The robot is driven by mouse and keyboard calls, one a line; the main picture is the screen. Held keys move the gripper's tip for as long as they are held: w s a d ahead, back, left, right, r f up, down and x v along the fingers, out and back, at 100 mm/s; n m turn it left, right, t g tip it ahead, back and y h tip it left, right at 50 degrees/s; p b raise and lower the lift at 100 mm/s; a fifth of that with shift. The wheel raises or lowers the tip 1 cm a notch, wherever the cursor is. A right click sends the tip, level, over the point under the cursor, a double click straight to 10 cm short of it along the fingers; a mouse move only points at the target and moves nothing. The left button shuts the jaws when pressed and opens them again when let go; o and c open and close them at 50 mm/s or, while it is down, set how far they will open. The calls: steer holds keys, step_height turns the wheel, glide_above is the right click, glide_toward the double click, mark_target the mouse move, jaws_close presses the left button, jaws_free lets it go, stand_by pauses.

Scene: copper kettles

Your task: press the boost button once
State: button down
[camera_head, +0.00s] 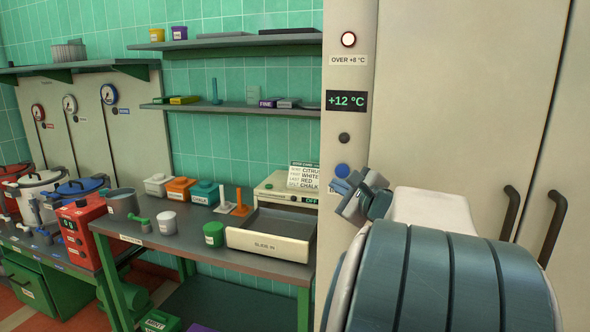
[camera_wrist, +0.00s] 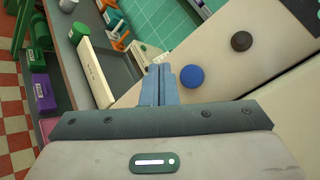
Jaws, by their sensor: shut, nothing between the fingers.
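A round blue button (camera_head: 342,170) sits on the pale narrow panel of the cabinet, below a dark knob (camera_head: 344,138). A label under the blue button is mostly hidden by my gripper, so I cannot read it. My gripper (camera_head: 346,190) is shut and empty, just below and to the right of the blue button in the head view. In the wrist view the blue button (camera_wrist: 192,77) is just right of my shut fingertips (camera_wrist: 161,68), with a visible gap in the picture. I cannot tell the depth between them.
The panel also bears a lit round lamp (camera_head: 348,39) over an "OVER +8 °C" label and a display (camera_head: 346,101) reading +12 °C. Two dark door handles (camera_head: 510,214) are at the right. A bench (camera_head: 190,245) with a "SLIDE IN" tray (camera_head: 268,243) and several containers stands left.

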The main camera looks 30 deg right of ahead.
mark_target(345, 174)
steer(key=shift+w+d, duration=1.65)
steer(key=shift+d, duration=0.3)
stand_by(0.6)
steer(key=shift+w+d, duration=0.25)
steer(key=shift+w, duration=0.05)
steer(key=shift+r, duration=0.1)
steer(key=shift+d+r+b, duration=0.1)
steer(key=shift+r+b, duration=0.25)
steer(key=shift+r, duration=0.05)
stand_by(0.9)
steer(key=shift+r, duration=0.1)
stand_by(0.5)
steer(key=shift+b, duration=0.3)
steer(key=shift+f, duration=0.2)
